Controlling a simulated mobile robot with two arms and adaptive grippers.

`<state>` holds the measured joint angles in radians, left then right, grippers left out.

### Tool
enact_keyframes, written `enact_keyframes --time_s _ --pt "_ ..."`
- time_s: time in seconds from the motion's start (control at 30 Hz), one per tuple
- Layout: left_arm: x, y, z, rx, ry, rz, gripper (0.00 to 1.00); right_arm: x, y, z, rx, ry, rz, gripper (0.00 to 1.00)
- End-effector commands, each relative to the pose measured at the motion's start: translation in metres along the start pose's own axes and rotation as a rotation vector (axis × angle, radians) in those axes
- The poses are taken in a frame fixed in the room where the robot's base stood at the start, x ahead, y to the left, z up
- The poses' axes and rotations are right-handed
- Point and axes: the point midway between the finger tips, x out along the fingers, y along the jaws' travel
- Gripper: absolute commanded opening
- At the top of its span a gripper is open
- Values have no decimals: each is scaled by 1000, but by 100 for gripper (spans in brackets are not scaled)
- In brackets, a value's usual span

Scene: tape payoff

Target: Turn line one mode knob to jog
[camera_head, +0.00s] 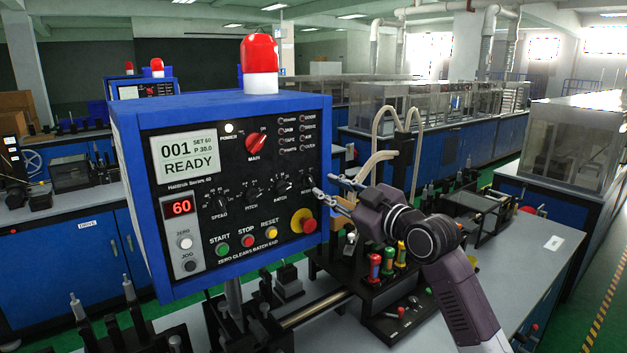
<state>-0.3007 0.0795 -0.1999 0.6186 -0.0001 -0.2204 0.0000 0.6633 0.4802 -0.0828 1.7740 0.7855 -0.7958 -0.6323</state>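The blue control box (222,106) stands in the middle with a dark front panel. Its display reads 001 READY, and a red counter reads 60. A row of small black knobs crosses the panel; the rightmost, apparently the mode knob (308,184), sits near the panel's right edge. Its setting is too small to read. My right gripper (324,185) comes in from the right, its two fingers apart, tips close to this knob. I cannot tell whether they touch it. My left gripper is not in view.
A red main switch (256,141) and a red emergency button on yellow (304,221) share the panel. A red beacon (259,63) stands on top. Below my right gripper is a black rack with coloured-handled tools (375,266). The grey bench (535,258) has clear room at right.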

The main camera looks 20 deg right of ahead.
Motion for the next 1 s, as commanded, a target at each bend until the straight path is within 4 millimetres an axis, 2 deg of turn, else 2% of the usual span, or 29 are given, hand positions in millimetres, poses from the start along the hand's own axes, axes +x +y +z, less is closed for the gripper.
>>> enact_keyframes --time_s 0.03,0.2,0.4,0.77,0.87,1.0 --pt "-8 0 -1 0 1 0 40 9 1 -4 3 -1 -3 26" --pt "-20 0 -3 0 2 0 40 36 0 -4 4 -1 -3 26" --pt "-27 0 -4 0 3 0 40 57 0 -1 2 -2 -2 26" --pt "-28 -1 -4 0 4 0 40 63 -2 1 0 -2 -2 26" --pt "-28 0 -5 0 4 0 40 63 -2 1 0 -2 -2 18" --pt "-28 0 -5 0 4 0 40 63 -2 1 0 -3 -2 3"
